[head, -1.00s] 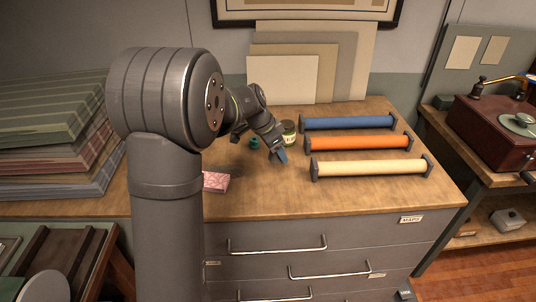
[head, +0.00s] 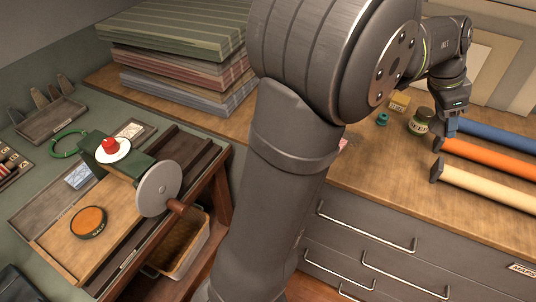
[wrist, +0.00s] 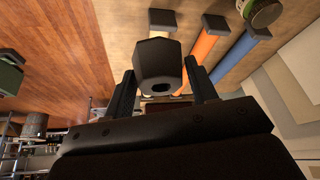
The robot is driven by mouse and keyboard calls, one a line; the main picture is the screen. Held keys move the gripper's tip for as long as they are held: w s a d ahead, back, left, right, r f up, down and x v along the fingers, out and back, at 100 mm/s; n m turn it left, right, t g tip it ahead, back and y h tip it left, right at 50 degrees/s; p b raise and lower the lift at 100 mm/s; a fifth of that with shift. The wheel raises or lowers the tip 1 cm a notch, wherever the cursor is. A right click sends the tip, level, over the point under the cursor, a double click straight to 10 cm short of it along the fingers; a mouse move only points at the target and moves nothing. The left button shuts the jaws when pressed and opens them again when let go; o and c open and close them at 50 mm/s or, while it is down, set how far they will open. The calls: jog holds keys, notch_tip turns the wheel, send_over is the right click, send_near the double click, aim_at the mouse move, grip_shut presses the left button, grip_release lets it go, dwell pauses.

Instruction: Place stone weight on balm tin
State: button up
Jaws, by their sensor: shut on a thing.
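My gripper (head: 449,127) is at the right of the head view, over the wooden cabinet top near the left ends of the rolls. In the wrist view, a dark grey, faceted block with a hole in its end, apparently the stone weight (wrist: 156,58), sits between my fingers, which are shut on it. In the head view it is hard to make out. A round, flat tin with an orange top and dark rim, apparently the balm tin (head: 88,222), lies on a wooden board on the left bench, far from my gripper.
A green press with a grey wheel (head: 158,188) and a red-knobbed white disc (head: 112,148) stands beside the tin. Rolls (head: 485,158) and a green jar (head: 420,120) are near my gripper. The board (head: 130,235) around the tin has bare room.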

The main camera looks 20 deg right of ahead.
jog(key=r, duration=0.3)
jog(key=shift+w+a+r, duration=0.1)
jog(key=shift+w+r, duration=0.1)
jog(key=shift+r, duration=0.15)
jog(key=w+a+n+t, duration=0.2)
jog(key=w+a+n, duration=0.3)
jog(key=w+a, duration=1.55)
jog(key=w+a+n+t, duration=0.15)
jog(key=w+a, duration=0.45)
jog(key=a, duration=0.8)
jog(key=w+a+n, duration=0.3)
jog(key=w+a, duration=0.2)
jog(key=a, duration=1)
jog(key=n+t+y, duration=0.2)
jog(key=n+t, duration=0.1)
jog(key=n, duration=0.5)
send_over(91, 214)
jog(key=s, duration=0.2)
jog(key=f, duration=2.3)
jog(key=shift+w+a, duration=0.15)
jog(key=shift+a, duration=0.25)
